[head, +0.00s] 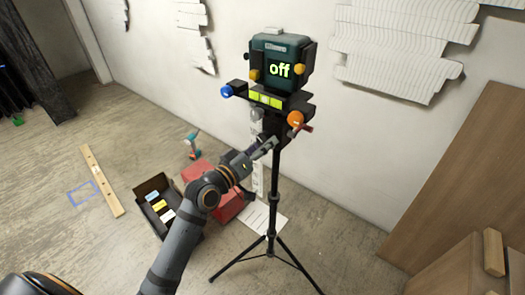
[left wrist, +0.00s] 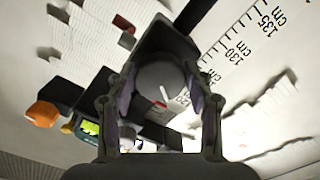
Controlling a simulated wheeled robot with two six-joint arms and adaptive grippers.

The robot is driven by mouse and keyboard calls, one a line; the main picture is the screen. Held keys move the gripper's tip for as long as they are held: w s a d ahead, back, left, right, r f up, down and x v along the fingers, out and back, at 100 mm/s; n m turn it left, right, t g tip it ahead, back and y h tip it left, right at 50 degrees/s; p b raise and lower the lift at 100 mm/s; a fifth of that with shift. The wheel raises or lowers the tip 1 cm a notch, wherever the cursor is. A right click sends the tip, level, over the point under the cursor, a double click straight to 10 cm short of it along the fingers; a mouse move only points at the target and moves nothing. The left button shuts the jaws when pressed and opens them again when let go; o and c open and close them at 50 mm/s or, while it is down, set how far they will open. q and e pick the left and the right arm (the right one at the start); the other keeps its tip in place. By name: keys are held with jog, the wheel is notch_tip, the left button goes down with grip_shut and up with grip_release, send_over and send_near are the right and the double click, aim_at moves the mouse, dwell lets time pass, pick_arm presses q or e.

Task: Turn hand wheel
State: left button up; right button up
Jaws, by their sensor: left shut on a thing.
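A dark green device (head: 283,62) whose screen reads "off" stands on a black tripod (head: 276,190). A round grey hand wheel (left wrist: 158,76) shows in the left wrist view, between the fingers of my left gripper (left wrist: 160,100). The fingers are shut on its sides. A small red and white mark shows at its lower edge. In the head view my left gripper (head: 266,148) is at the tripod's upper part, below the device. I cannot make out the wheel clearly there. My right gripper is not in view.
A blue ball (head: 227,91) and an orange ball (head: 295,118) stick out beside the device. A dark open box (head: 157,190) and red boxes (head: 228,207) lie on the floor behind my arm. Wooden boards (head: 465,180) lean at the right.

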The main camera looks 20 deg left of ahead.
pick_arm(q)
jog(key=m+b, duration=0.2)
jog(key=m, duration=0.1)
jog(key=m+b, duration=0.1)
jog(key=m, duration=0.1)
jog(key=shift+a+f, duration=0.1)
jog(key=shift+f, duration=0.15)
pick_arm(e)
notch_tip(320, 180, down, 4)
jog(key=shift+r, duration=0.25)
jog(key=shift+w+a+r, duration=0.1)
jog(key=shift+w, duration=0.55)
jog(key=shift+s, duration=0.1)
